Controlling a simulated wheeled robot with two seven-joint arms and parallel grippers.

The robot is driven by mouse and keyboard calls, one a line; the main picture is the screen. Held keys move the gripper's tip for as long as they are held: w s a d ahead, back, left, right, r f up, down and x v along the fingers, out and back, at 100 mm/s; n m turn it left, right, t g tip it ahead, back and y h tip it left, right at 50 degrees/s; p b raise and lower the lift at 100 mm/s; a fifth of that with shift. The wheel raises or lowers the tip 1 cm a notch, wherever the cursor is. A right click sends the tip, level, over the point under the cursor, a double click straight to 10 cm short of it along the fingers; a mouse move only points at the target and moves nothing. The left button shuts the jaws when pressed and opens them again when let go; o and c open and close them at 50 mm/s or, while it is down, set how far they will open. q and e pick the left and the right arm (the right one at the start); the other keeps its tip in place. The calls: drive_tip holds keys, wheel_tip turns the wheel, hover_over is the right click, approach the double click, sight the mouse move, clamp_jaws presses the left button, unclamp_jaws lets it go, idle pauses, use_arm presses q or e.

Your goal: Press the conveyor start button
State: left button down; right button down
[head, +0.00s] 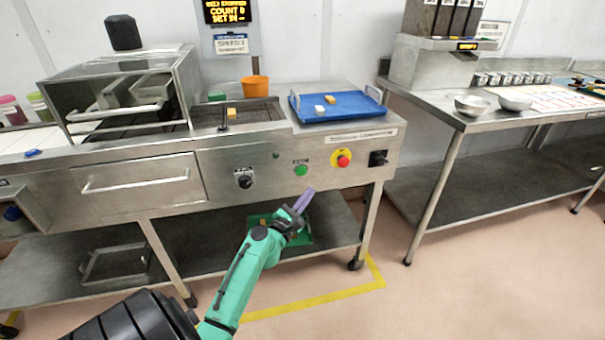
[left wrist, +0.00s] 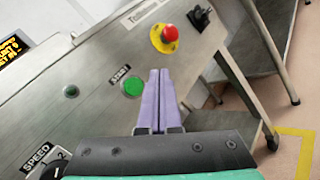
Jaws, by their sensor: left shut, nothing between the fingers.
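The green start button (head: 301,170) sits on the front panel of the steel conveyor machine, between the black speed knob (head: 244,179) and the red emergency stop (head: 343,160) on its yellow plate. In the left wrist view the start button (left wrist: 132,87) shows just left of the fingertips, under a START label. My left gripper (head: 307,194) has purple fingers that are shut and empty. Its tips are just below the start button in the head view; whether they touch the panel I cannot tell. My right gripper is not in view.
A black rotary switch (head: 378,158) is right of the emergency stop. A blue tray (head: 345,104) and an orange cup (head: 255,86) stand on top. A drawer handle (head: 135,181) juts out at left. A steel table (head: 460,122) with bowls stands at right.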

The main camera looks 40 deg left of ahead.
sight(301, 171)
use_arm(q)
drive_tip(key=shift+w+a+b, duration=0.4)
drive_tip(key=shift+w+a, duration=0.25)
drive_tip(key=shift+a, duration=0.35)
drive_tip(key=shift+w+a+b, duration=0.35)
drive_tip(key=shift+w+a, duration=0.35)
drive_tip(key=shift+a, duration=0.25)
drive_tip(key=shift+w+a+b, duration=0.4)
drive_tip(key=shift+w+a, duration=0.25)
drive_tip(key=shift+a, duration=0.35)
drive_tip(key=shift+a, duration=0.1)
drive_tip(key=shift+w+a, duration=0.25)
